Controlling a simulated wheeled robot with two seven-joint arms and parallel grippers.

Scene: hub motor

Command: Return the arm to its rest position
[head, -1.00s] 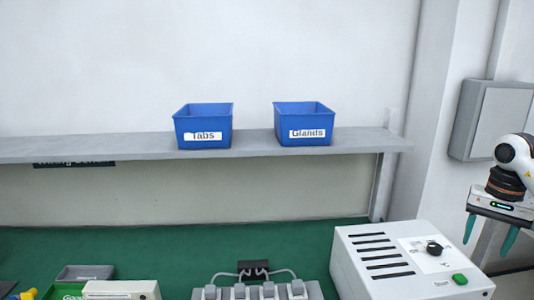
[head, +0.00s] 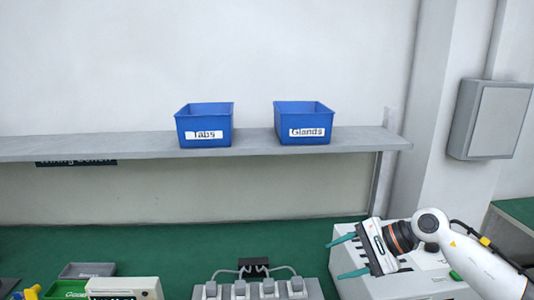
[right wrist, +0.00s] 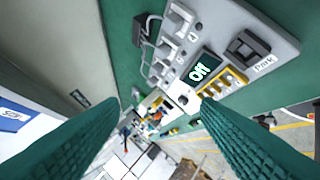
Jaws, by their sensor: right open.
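My right gripper (head: 342,258) is in the head view at the lower right, with its teal fingers spread apart and pointing left. Nothing is between the fingers. It is in front of the white box with slots (head: 350,240) and hides much of that box. In the right wrist view the two teal fingers of the right gripper (right wrist: 165,125) are wide apart, with bench and floor beyond them. My left gripper is not in view.
Blue bins marked Tabs (head: 204,125) and Glands (head: 304,123) stand on the grey shelf (head: 255,143). A grey wall cabinet (head: 492,118) hangs at the right.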

